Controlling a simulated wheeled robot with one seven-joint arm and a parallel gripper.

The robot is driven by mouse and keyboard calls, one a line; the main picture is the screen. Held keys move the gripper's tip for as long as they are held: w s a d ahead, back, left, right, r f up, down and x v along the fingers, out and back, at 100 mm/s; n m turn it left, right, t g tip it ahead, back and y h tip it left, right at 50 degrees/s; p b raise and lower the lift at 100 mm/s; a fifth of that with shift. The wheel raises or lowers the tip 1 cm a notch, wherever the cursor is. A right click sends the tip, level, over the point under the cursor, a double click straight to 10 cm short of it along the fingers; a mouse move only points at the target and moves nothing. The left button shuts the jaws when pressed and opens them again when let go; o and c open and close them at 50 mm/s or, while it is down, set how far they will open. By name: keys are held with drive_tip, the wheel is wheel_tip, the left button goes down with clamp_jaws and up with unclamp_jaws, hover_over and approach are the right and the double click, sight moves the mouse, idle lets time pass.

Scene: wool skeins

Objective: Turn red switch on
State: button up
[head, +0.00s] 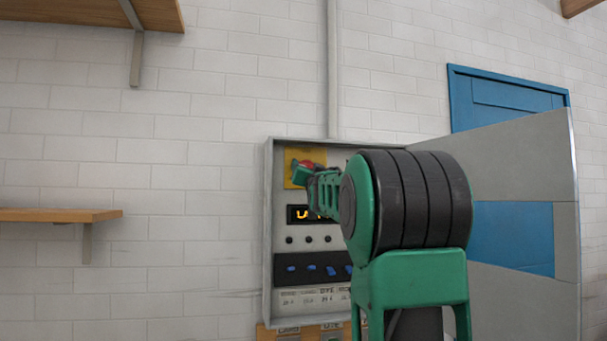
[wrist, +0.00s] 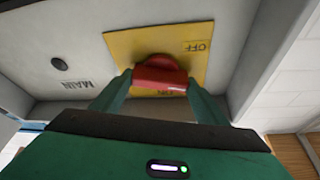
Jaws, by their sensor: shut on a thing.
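The red switch (wrist: 160,75) sits on a yellow plate (wrist: 120,43) inside an open grey electrical box (head: 268,230). In the wrist view its handle lies crosswise between the two fingers of my gripper (wrist: 159,84), which is shut on it. The plate reads OFF at its upper right in that view, upside down; another label below the handle is partly hidden. In the head view the red switch (head: 310,163) is mostly covered by my gripper (head: 303,173), in front of the plate's right part. I cannot tell the switch's setting for certain.
The box's grey door (head: 520,165) stands open to the right. Below the switch are a lit display (head: 298,214), several dark knobs (head: 307,239) and a row of blue switches (head: 312,268). Wooden shelves (head: 60,214) are on the left wall. A blue door (head: 490,95) is behind.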

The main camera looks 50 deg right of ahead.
drive_tip(key=shift+w+a+r+m+g+h, duration=0.15)
drive_tip(key=shift+m+g, duration=1)
drive_tip(key=shift+m, duration=1.8)
drive_tip(key=shift+f+m+g+h, duration=0.1)
drive_tip(key=shift+m+g, duration=1.1)
drive_tip(key=shift+m, duration=1.8)
drive_tip(key=shift+w+a+r+m+g+h, duration=0.15)
drive_tip(key=shift+m+g, duration=1)
drive_tip(key=shift+m, duration=1.8)
drive_tip(key=shift+s+f, duration=0.1)
drive_tip(key=shift+f, duration=0.05)
drive_tip(key=shift+d, duration=0.1)
drive_tip(key=o, duration=1)
drive_tip(key=shift+o, duration=0.2)
drive_tip(key=shift+s, duration=0.1)
